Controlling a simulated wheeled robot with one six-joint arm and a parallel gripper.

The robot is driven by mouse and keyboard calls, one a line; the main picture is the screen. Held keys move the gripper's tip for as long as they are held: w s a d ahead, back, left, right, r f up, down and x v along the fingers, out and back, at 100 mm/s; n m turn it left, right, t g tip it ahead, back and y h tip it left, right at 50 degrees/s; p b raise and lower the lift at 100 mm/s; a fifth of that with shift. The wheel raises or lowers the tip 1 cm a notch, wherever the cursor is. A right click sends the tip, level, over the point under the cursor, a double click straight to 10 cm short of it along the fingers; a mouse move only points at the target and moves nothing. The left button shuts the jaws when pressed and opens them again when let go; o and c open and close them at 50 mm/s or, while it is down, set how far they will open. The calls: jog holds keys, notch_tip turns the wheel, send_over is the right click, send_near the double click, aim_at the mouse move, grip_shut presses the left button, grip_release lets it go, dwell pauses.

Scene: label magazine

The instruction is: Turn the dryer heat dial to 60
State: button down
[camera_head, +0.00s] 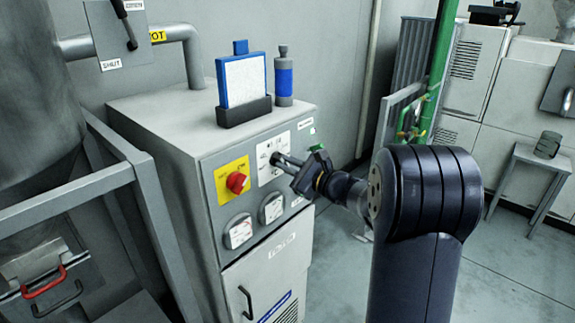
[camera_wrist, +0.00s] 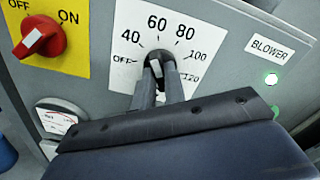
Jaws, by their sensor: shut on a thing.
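The heat dial is a small black knob (camera_wrist: 158,54) on a white scale plate (camera_wrist: 125,18) marked OFF, 40, 60, 80, 100 and 120. The plate also shows on the cabinet front in the head view (camera_head: 265,172). My gripper (camera_wrist: 160,66) is shut on the knob, with one finger on each side of it. In the head view my gripper (camera_head: 279,160) reaches the plate from the right. The fingers hide much of the knob, and I cannot tell for sure which number its pointer faces.
A red OFF/ON switch (camera_head: 236,182) on a yellow plate sits left of the dial. Two gauges (camera_head: 239,231) (camera_head: 272,207) are below. A blue-framed board (camera_head: 243,80) and bottle (camera_head: 284,84) stand on top.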

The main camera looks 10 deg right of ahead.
jog(key=shift+m, duration=1.1)
jog(key=c, duration=1.5)
grip_release()
jog(key=shift+o, duration=0.2)
jog(key=b+v, duration=0.1)
jog(key=v, duration=0.9)
jog(key=shift+s+d+b, duration=0.25)
jog(key=shift+s+b, duration=0.05)
jog(key=shift+b, duration=0.1)
